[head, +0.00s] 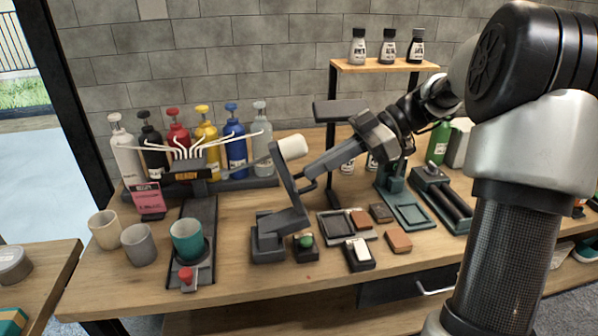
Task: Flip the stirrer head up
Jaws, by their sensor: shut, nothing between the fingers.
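The stirrer stands near the middle of the table, with a dark grey base (268,243) and a slanted arm (284,182). Its head, with a white cylinder (291,147), is at the top of this arm, tilted back. A green button (304,241) sits beside the base.
A teal cup (187,238) stands on a dark stand with a red button (186,274). Two more cups (139,244) are to its left. Pump bottles (206,135) and a dispenser with curved spouts (186,164) stand behind. Trays and small blocks (361,221) lie to the right.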

